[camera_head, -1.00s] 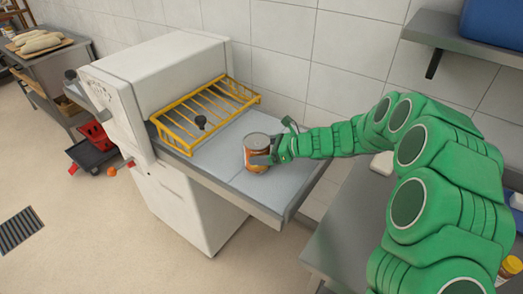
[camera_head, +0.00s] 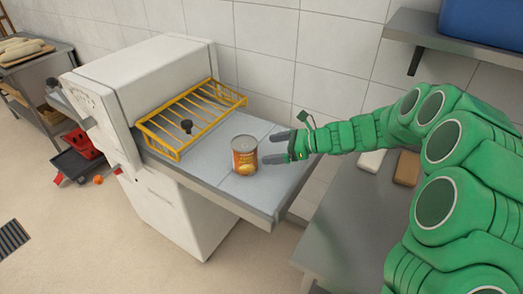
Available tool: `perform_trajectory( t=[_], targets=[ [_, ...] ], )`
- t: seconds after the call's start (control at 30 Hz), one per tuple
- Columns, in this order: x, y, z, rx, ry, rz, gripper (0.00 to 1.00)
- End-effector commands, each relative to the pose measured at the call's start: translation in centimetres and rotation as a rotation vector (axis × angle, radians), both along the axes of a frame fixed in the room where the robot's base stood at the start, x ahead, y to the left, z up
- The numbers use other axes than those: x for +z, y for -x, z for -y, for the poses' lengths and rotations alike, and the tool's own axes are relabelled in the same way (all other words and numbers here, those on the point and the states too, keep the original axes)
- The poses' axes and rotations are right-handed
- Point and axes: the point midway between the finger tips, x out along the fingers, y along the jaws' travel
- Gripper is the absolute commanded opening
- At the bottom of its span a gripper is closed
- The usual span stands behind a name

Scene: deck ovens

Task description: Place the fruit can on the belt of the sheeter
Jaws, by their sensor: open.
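The fruit can (camera_head: 244,156), with an orange label and a metal top, stands upright on the grey belt (camera_head: 210,166) of the white sheeter (camera_head: 140,78). My gripper (camera_head: 268,147) is open just to the right of the can, with its dark fingers pointing left towards it. The fingers are clear of the can's sides, and a small gap shows between the fingertips and the can. Nothing is held.
A yellow wire guard (camera_head: 195,112) with a black knob stands over the belt behind the can. A steel table (camera_head: 345,215) with a few small items is at the right, below a wall shelf (camera_head: 455,48). Open floor lies at the front left.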

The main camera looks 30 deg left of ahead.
Motion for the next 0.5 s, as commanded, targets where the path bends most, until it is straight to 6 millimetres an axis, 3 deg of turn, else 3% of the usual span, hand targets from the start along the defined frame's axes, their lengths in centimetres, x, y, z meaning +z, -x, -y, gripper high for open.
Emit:
perform_trajectory(
  t=[0.2, 0.5],
  targets=[
    [1.0, -0.7, 2.1, 0.0, -0.002, 0.0, 1.0],
    [1.2, -0.8, 2.7, 0.002, -0.001, 0.0, 1.0]
  ],
)
